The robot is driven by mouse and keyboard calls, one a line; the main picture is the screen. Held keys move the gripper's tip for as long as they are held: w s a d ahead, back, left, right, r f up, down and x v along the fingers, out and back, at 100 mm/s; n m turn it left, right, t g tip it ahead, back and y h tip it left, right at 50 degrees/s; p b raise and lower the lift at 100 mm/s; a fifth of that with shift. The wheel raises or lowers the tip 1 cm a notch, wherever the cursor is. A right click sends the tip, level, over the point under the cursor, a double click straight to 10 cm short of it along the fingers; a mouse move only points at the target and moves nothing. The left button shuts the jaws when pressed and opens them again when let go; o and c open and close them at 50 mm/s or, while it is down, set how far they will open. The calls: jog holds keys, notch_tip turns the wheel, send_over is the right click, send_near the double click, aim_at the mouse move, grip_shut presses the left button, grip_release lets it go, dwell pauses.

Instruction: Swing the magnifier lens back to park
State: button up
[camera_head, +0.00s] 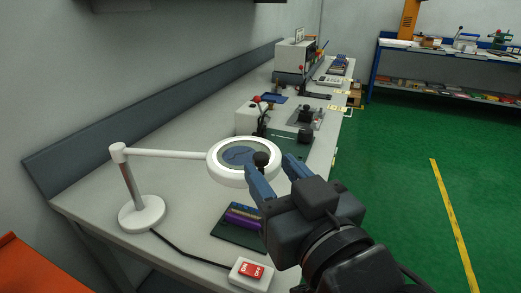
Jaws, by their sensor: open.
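The magnifier lens (240,156), a round glass in a thick white ring, hangs over the bench on a white arm (165,153) from a post with a round white base (141,213). A dark round knob (261,159) sits at the ring's right edge. My gripper (272,170) is open, with its two blue fingers at the ring's right side, around or just in front of the knob. I cannot tell whether the fingers touch it.
A purple item lies on a dark green board (236,232) below the lens. A switch box (250,273) with red ON/OFF keys sits at the bench's front edge, its cable running to the lamp base. Machines (295,57) stand farther back. Bench surface left of the lens (95,185) is clear.

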aim_at(264, 161)
jog(key=x, duration=0.5)
grip_shut()
dwell(0.4)
